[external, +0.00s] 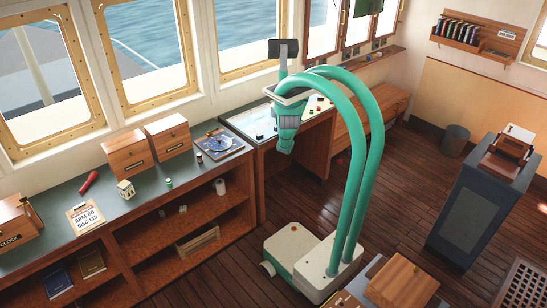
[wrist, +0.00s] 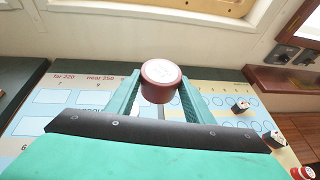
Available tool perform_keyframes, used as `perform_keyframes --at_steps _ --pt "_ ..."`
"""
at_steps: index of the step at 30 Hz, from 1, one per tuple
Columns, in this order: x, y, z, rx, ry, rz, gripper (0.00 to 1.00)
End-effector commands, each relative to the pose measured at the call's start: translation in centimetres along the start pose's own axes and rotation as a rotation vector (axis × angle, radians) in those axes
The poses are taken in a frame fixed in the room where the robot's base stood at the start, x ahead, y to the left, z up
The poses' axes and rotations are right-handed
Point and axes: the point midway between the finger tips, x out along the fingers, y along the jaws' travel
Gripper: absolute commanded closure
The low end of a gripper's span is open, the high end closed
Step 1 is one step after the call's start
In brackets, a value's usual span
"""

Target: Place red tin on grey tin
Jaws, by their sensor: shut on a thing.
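My gripper (wrist: 160,92) is shut on a red tin (wrist: 161,82), a short dark-red cylinder with a pale top, held between the two green fingers in the wrist view. In the external view my gripper (external: 285,147) hangs at the front of the chart desk (external: 262,128); I cannot make out the red tin there. I cannot identify the grey tin in either view; several small pieces on the chart desk are too small to tell.
Black-and-white pieces (wrist: 240,105) and a red knob-like piece (wrist: 304,173) are at the right in the wrist view. The window wall (wrist: 205,40) rises behind.

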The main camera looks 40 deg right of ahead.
Motion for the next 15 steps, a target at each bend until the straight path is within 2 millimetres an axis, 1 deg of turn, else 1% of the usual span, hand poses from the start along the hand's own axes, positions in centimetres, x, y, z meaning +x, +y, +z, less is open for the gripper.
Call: perform_keyframes --at_steps 1,3,6,9,11,15 --pt "0.1 1.6 0.2 -0.014 -0.001 0.026 0.76" --pt "0.1 3.4 0.4 -0.026 0.001 0.056 0.76" --pt "0.1 5.2 0.5 -0.039 0.002 0.087 0.76" --pt "0.0 6.1 0.5 -0.045 0.004 0.104 0.76" --pt "0.2 6.4 0.1 -0.047 0.005 0.11 0.76" --pt "0.9 6.5 -1.7 -0.045 0.008 0.112 0.76"
